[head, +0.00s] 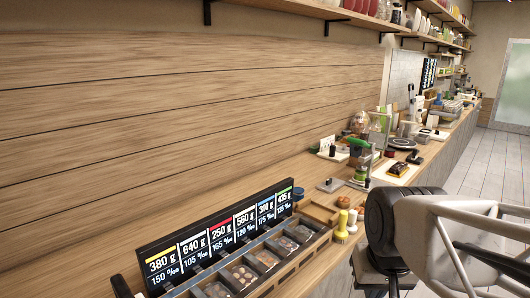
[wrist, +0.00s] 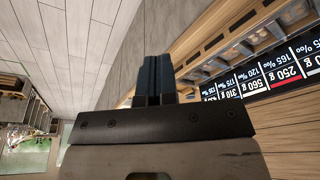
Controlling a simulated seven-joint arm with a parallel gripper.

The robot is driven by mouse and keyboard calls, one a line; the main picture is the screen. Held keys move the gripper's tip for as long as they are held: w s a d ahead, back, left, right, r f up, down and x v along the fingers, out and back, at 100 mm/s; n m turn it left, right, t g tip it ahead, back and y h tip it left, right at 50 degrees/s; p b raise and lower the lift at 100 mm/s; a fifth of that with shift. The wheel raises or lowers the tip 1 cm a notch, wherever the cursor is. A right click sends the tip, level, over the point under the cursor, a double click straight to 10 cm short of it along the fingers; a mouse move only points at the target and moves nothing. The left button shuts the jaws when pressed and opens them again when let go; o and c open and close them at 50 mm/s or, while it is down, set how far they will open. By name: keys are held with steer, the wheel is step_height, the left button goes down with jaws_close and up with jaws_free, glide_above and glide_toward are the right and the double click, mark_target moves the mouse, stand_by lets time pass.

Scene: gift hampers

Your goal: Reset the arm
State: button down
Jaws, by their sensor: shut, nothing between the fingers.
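My arm, in pale grey with dark joints, shows at the lower right of the head view, in front of the counter. My gripper (wrist: 154,78) shows in the middle of the wrist view, with its two dark fingers side by side and closed. Nothing shows between the fingers. The gripper's fingertips cannot be made out in the head view. In the wrist view the gripper is in front of the counter's side, apart from the goods on top.
A wooden counter (head: 430,152) runs along the wall. A sectioned tray (head: 300,262) stands before a black price board (head: 215,240). Yellow-topped shakers (head: 341,224), a card stand and jars stand farther back. Shelves (head: 300,8) hang above. The tiled floor (head: 490,160) at right is clear.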

steer(key=shift+n, duration=0.3)
steer(key=s, duration=0.1)
steer(key=s+f, duration=0.1)
steer(key=s, duration=0.2)
steer(key=shift+a+f, duration=0.2)
steer(key=shift+f, duration=0.15)
